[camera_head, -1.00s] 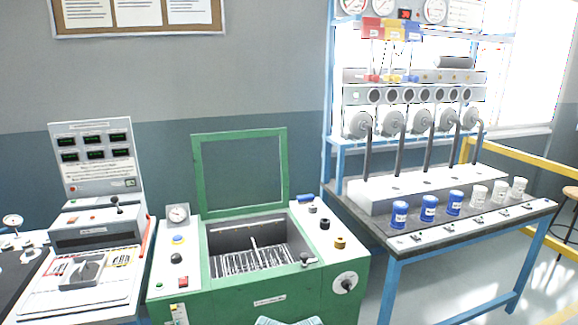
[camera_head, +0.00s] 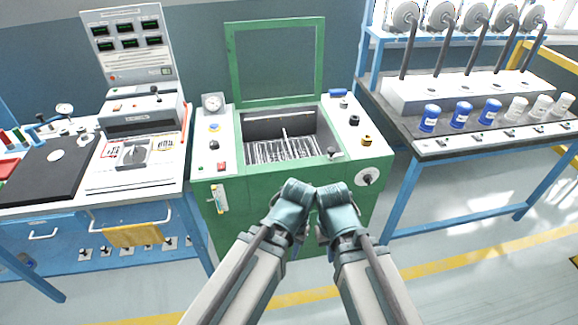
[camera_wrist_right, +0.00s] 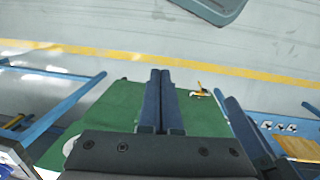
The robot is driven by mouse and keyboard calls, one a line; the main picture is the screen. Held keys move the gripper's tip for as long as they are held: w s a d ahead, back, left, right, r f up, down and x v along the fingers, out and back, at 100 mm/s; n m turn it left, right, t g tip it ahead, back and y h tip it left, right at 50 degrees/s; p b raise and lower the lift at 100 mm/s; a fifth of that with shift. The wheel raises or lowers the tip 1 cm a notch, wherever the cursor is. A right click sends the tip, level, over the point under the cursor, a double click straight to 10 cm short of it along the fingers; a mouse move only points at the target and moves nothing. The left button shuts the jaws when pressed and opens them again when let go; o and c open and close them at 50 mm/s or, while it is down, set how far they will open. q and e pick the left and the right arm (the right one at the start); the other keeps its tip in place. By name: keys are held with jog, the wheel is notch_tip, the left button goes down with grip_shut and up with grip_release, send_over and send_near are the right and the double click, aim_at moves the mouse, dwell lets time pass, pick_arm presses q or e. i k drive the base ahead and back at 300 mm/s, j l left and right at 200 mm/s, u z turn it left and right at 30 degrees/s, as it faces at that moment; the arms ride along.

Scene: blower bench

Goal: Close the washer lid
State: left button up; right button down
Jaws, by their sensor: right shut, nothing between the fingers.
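The washer (camera_head: 235,200) is a green box in the middle of the head view. Its lid (camera_head: 275,101), a green frame with a see-through pane, stands open and upright at the back. The open basin (camera_head: 285,148) shows a wire rack inside. My left gripper (camera_head: 293,193) and right gripper (camera_head: 338,195) are side by side in front of the washer, apart from the lid. The right wrist view shows the right gripper (camera_wrist_right: 160,72) shut and empty, with the green washer front behind it. The left fingers are mostly hidden behind the wrist in the head view.
A blue bench with a control panel (camera_head: 128,45) stands at the left. A blue-framed table (camera_head: 440,148) with several blue and white cups stands at the right. Knobs and a gauge (camera_head: 213,102) flank the basin. Open floor with a yellow line lies in front.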

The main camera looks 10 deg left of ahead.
aim_at(229, 28)
jog(key=i+l+u, duration=0.45)
jog(key=l, duration=0.25)
jog(key=i+l+u, duration=0.2)
jog(key=l, duration=0.25)
jog(key=i, duration=0.1)
